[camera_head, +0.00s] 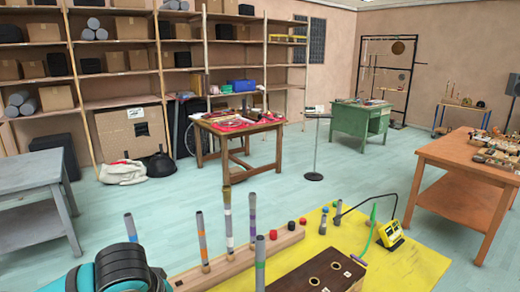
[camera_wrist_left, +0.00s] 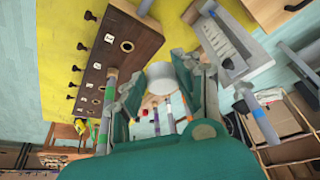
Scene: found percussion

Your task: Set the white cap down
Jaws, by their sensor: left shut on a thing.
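My left gripper (camera_wrist_left: 163,80) shows in the left wrist view, with its two fingers either side of the white cap (camera_wrist_left: 162,74). It is shut on the cap, which is a short, pale cylinder. The cap is held in the air, and I cannot tell its height. In the head view only my left arm's teal and black part shows at the bottom left. The gripper and cap do not show there. My right gripper is in neither view.
A dark wooden box with round holes (camera_head: 318,275) stands on the yellow mat (camera_head: 410,268); the box also shows in the wrist view (camera_wrist_left: 125,42). Several banded tubes stand upright in a long wooden block (camera_head: 240,259). Small red and black caps (camera_head: 291,225) and a yellow device (camera_head: 390,234) are nearby.

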